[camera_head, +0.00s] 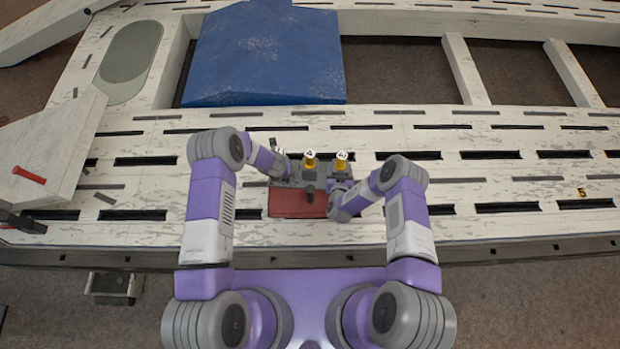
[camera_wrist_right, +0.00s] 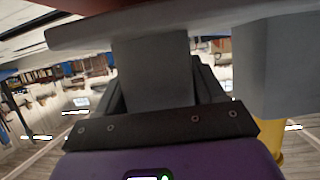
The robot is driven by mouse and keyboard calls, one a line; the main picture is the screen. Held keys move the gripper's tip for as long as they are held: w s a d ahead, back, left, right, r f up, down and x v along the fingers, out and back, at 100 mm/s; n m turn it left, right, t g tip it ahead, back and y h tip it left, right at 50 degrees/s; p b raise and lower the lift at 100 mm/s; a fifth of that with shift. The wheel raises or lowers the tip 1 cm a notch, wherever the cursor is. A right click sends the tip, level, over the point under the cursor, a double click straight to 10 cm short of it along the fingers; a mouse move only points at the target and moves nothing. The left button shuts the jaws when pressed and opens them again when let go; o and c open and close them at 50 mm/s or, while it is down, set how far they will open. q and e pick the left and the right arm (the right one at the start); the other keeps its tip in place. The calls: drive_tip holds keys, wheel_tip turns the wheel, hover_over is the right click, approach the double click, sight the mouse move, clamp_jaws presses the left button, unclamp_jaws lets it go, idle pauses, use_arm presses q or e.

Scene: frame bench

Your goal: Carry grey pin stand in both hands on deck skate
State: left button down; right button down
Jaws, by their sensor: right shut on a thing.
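The grey pin stand (camera_head: 318,170) is in the middle of the head view, with two yellow pins with white marked tops. A dark red flat board, which looks like the deck skate (camera_head: 285,204), is just in front of it on the near side. Whether the stand touches the board or is raised is unclear. My right gripper (camera_head: 335,194) is at the stand's right end. In the right wrist view my right gripper (camera_wrist_right: 158,85) is shut on a grey block of the stand (camera_wrist_right: 150,62). My left gripper (camera_head: 283,170) is at the stand's left end; its fingers are hidden.
The pale slotted bench (camera_head: 520,145) is free to the right. A blue slab (camera_head: 265,60) lies behind the stand. A pale panel with a red bar (camera_head: 30,174) stands at the far left. Openings in the frame lie at the back right.

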use_arm(q)
drive_tip(key=shift+w+a+f+b, duration=0.1)
drive_tip(key=shift+w+f+b, duration=0.1)
drive_tip(key=shift+f+b, duration=0.35)
use_arm(e)
drive_tip(key=shift+w+d+f, duration=0.1)
drive_tip(key=shift+w+f, duration=0.1)
drive_tip(key=shift+f, duration=0.3)
use_arm(q)
drive_tip(key=shift+c, duration=2.3)
unclamp_jaws()
drive_tip(key=shift+s, duration=0.2)
use_arm(e)
drive_tip(key=shift+c, duration=2.3)
unclamp_jaws()
drive_tip(key=shift+s+f, duration=0.15)
drive_tip(key=shift+s, duration=0.05)
use_arm(q)
drive_tip(key=shift+o, duration=1.4)
use_arm(e)
drive_tip(key=shift+o, duration=1.4)
use_arm(q)
drive_tip(key=shift+o, duration=0.3)
use_arm(e)
drive_tip(key=shift+o, duration=0.3)
drive_tip(key=shift+s, duration=0.15)
use_arm(q)
drive_tip(key=v, duration=1.2)
use_arm(e)
drive_tip(key=v, duration=1.2)
